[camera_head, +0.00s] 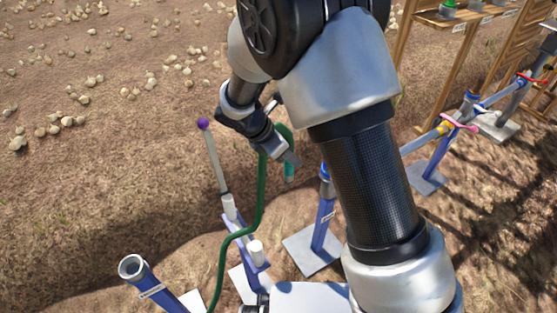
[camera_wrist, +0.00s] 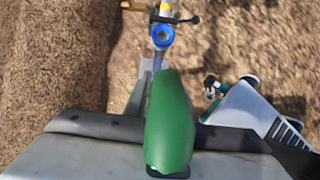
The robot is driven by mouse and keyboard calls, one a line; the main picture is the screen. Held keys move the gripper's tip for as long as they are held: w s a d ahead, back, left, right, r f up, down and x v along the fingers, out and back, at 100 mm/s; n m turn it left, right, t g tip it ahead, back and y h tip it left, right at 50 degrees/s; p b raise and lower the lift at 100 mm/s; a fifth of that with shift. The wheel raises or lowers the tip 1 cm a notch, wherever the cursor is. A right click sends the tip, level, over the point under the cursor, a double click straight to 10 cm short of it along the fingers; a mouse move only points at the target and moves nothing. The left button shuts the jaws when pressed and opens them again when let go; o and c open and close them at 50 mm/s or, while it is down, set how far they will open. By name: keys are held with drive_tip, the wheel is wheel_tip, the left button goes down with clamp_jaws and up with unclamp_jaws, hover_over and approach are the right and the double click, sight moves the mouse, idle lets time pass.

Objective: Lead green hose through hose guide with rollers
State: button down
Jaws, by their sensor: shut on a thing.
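My gripper (camera_head: 287,155) is shut on the green hose (camera_head: 261,195) near one end, in the air right of the purple-tipped rod. A short piece of hose hangs below the jaws, and the rest runs down to the bottom edge. The hose guide (camera_head: 246,249) is blue with white rollers and a pale rod topped by a purple ball (camera_head: 203,124). The hose passes in front of the guide between the two visible rollers in the picture; I cannot tell whether it lies between them in depth. In the wrist view the green hose (camera_wrist: 170,120) fills the middle, between the grey jaws.
A blue post (camera_head: 325,215) on a flat plate stands right of the guide. An open blue pipe (camera_head: 133,268) is at bottom left. Pipes with a pink valve handle (camera_head: 458,123) and a wooden shelf (camera_head: 440,18) are at the right. Bare soil with scattered onions lies left.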

drive_tip(key=w+d+p, duration=0.3)
drive_tip(key=w+d, duration=0.6)
drive_tip(key=d, duration=0.4)
drive_tip(key=shift+d, duration=0.15)
idle(0.4)
